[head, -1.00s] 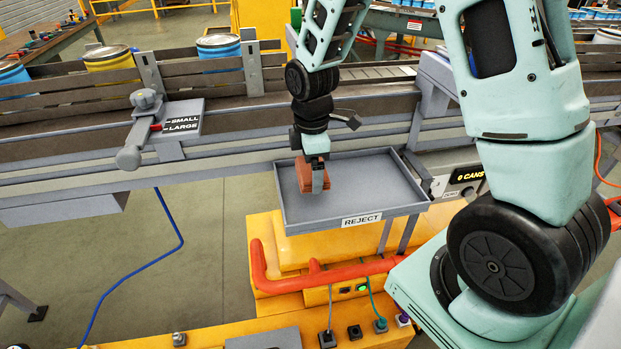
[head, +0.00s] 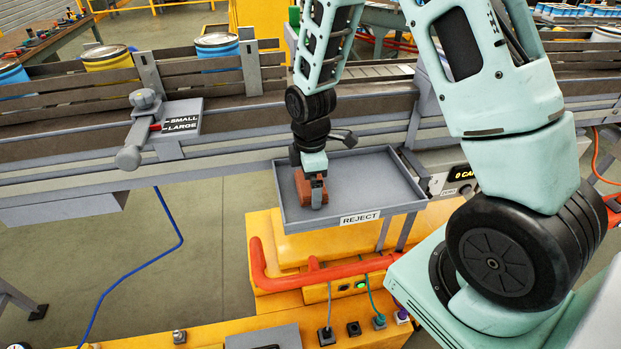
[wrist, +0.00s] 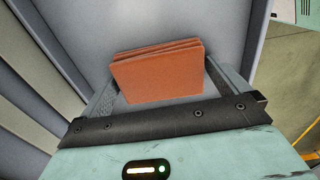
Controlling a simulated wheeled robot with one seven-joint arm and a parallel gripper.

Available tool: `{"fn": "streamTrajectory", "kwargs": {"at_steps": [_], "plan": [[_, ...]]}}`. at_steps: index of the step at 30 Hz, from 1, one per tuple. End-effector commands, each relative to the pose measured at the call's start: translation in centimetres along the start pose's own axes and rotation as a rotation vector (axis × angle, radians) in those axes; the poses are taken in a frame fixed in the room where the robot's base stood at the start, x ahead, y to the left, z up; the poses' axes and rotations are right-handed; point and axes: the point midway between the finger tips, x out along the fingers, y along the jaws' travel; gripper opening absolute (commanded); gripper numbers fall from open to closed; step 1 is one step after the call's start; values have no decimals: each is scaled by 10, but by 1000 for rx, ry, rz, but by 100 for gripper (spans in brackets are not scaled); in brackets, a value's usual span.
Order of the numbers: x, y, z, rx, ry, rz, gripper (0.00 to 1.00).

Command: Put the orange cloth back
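The orange cloth (head: 303,187) is a folded, layered reddish-orange pad in the left part of the grey tray marked REJECT (head: 375,180). My gripper (head: 318,194) points down over the tray with its fingers at the cloth. In the wrist view the cloth (wrist: 158,78) fills the space between the two fingers (wrist: 160,75), which are shut on its sides. The cloth is low in the tray; I cannot tell whether it touches the floor of it.
The conveyor (head: 60,115) with cans (head: 108,62) runs behind the tray. A SMALL/LARGE lever (head: 130,155) stands at left. An orange-red pipe (head: 300,281) runs below the tray. The tray's middle and right are empty.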

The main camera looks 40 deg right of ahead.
Motion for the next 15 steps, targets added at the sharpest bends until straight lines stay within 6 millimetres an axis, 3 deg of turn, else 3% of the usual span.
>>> {"fn": "streamTrajectory", "kwargs": {"at_steps": [8,15], "plan": [[-22,1,0,1,2,5,100],[-68,1,0,1,2,6,100]]}}
